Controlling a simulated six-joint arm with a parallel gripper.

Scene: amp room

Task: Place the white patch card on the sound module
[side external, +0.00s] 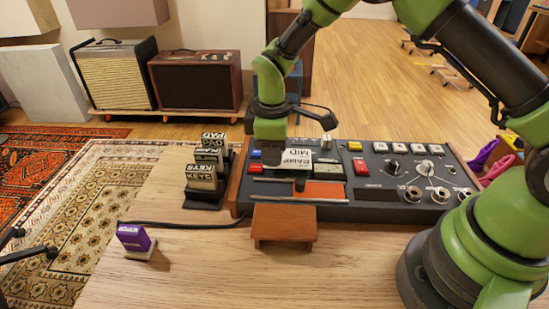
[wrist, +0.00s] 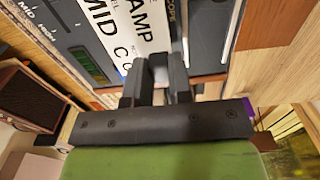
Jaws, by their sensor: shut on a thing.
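The white patch card (side external: 297,160), with dark lettering that includes "MID", is over the left half of the sound module (side external: 378,194). In the wrist view the card (wrist: 120,30) lies just beyond my fingertips. My gripper (side external: 276,158) is shut on the card near its edge; in the wrist view the two dark fingers (wrist: 162,72) are close together. The card looks roughly flat. I cannot tell whether it touches the module's surface. The card and my gripper hide part of the module's upper left.
A dark rack of upright cards (side external: 204,178) stands left of the module. A purple card on a small stand (side external: 134,238) is at the front left. A small wooden block (side external: 284,223) sits before the module. Knobs (side external: 394,166) rise on its right half. The front table is mostly clear.

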